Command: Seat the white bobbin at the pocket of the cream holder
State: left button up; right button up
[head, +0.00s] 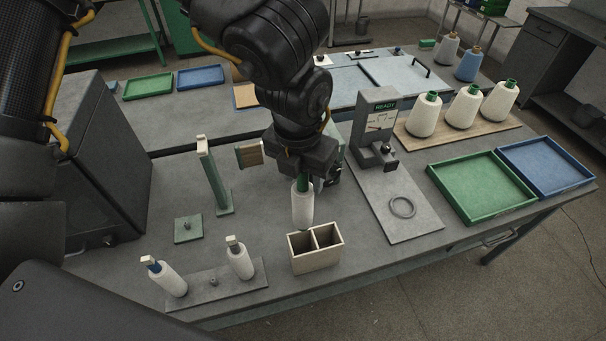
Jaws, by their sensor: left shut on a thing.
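My left gripper (304,176) points down and is shut on the green top of the white bobbin (302,208). The bobbin hangs upright. Its lower end shows at the back rim of the left pocket of the cream holder (316,259). I cannot tell its exact height above the holder or whether it is centred over the pocket. The holder is an open box with two pockets side by side, and the right pocket looks empty. My right gripper is not in view.
Two white bobbins (168,280) (240,262) stand on a grey plate left of the holder. A green post (214,180) stands behind them. A grey gauge stand (374,130) is to the right, with green (484,216) and blue (590,189) trays beyond. The table's front edge is close to the holder.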

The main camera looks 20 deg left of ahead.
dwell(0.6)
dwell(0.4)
pick_arm(q)
jog(key=shift+f+b, duration=2)
jog(key=shift+b, duration=0.05)
jog(key=shift+f, duration=0.25)
jog(key=shift+f+b, duration=0.1)
jog(key=shift+b, duration=0.25)
jog(key=shift+f+b, duration=1.95)
jog(key=shift+f, duration=0.2)
jog(key=shift+f+b, duration=2.05)
jog(key=shift+f, duration=0.2)
